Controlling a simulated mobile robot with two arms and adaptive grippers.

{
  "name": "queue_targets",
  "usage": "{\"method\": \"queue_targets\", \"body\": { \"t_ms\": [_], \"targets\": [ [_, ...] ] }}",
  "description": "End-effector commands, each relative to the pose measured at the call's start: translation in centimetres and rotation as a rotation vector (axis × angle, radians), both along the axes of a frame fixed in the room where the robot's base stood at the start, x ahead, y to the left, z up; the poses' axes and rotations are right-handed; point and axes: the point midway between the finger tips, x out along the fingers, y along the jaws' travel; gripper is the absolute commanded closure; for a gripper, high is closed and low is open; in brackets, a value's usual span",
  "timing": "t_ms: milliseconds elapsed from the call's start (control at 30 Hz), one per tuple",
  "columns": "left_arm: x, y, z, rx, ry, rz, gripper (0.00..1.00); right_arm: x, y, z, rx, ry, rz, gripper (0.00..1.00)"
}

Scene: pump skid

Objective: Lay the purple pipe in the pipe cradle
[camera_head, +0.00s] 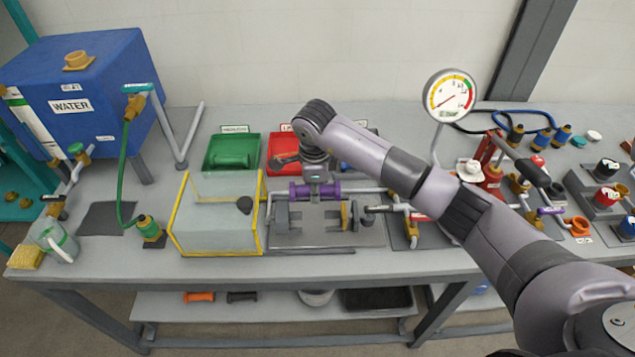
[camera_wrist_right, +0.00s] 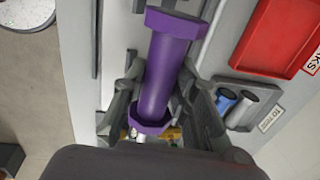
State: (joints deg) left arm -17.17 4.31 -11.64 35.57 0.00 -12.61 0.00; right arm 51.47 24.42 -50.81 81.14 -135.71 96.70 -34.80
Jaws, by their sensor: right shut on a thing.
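My right gripper (camera_head: 315,186) is shut on the purple pipe (camera_head: 300,190), a short tube with a wider flange at each end. The pipe lies about level, across the picture. In the right wrist view the pipe (camera_wrist_right: 166,72) runs between the two fingers (camera_wrist_right: 168,95). A grey plate (camera_head: 318,237) with a grey upright support at its left and a yellow part at its right sits below the pipe; it looks like the pipe cradle. The pipe appears at or above the supports; I cannot tell whether it touches them. My left gripper is not in view.
A clear yellow-edged box (camera_head: 218,225) stands close left of the plate. Green (camera_head: 232,153) and red (camera_head: 283,152) trays lie behind. A pressure gauge (camera_head: 450,96) stands right of my arm. Valves and hoses crowd the right side. A blue water tank (camera_head: 85,95) is far left.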

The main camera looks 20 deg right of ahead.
Motion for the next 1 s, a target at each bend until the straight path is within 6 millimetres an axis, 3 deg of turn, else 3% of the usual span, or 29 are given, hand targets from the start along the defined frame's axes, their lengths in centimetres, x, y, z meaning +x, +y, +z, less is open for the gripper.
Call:
{"method": "queue_targets", "body": {
  "t_ms": [700,1000],
  "targets": [
    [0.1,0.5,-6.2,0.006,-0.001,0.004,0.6,0.0,0.0,-8.5,-0.001,-0.002,0.0,1.0],
    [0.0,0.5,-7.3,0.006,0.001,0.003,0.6,0.1,0.0,-9.8,0.001,-0.003,0.0,1.0]
  ]
}}
